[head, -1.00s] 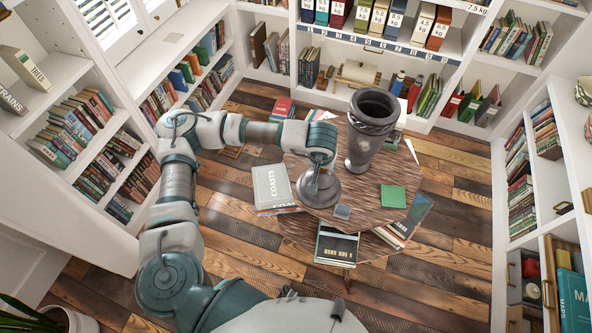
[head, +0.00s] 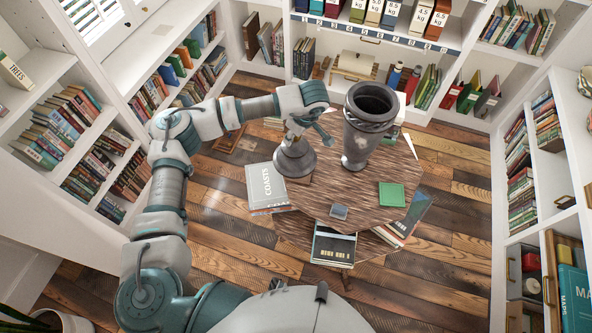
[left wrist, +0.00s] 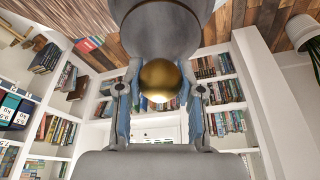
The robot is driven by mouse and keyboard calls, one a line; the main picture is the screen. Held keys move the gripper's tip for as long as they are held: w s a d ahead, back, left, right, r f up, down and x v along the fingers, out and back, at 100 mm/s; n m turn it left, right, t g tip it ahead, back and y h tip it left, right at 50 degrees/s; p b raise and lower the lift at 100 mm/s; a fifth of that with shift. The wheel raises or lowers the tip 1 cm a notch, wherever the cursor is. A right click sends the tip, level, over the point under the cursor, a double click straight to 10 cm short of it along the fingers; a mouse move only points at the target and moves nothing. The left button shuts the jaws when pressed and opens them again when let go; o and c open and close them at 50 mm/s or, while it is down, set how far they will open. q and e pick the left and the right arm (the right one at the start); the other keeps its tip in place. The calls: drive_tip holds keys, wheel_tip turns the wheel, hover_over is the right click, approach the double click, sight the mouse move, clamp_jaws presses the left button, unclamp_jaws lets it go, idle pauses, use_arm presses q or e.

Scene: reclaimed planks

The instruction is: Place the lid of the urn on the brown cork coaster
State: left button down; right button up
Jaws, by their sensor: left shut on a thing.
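My left gripper (head: 297,127) is shut on the knob of the grey urn lid (head: 295,160). In the left wrist view the gold knob (left wrist: 160,80) sits between the two fingers of the left gripper (left wrist: 163,95), with the wide grey lid (left wrist: 160,30) beyond it. The lid is over the left part of the wooden table; I cannot tell whether it touches anything below. A brown edge (head: 300,180) shows under it, perhaps the cork coaster, mostly hidden. The open dark urn (head: 358,140) stands upright to the right. My right gripper is not in view.
A green square coaster (head: 391,194) and a small grey one (head: 339,211) lie on the table (head: 355,190). Books (head: 266,187) stick out at its left, others below its front. Bookshelves surround the plank floor.

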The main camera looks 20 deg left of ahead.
sight(299, 141)
use_arm(q)
drive_tip(key=n, duration=0.1)
drive_tip(key=w+r+n, duration=0.1)
drive_tip(key=shift+d+n+g, duration=0.3)
drive_tip(key=shift+d+g, duration=0.1)
drive_tip(key=shift+w+d+r+n+b, duration=0.1)
drive_tip(key=shift+d+r+n+b, duration=0.15)
drive_tip(key=shift+n, duration=0.55)
drive_tip(key=shift+f+g, duration=0.3)
drive_tip(key=shift+f, duration=0.1)
wheel_tip(299, 141, down, 4)
drive_tip(key=shift+f, duration=0.55)
wheel_tip(299, 141, down, 4)
drive_tip(key=shift+r, duration=0.15)
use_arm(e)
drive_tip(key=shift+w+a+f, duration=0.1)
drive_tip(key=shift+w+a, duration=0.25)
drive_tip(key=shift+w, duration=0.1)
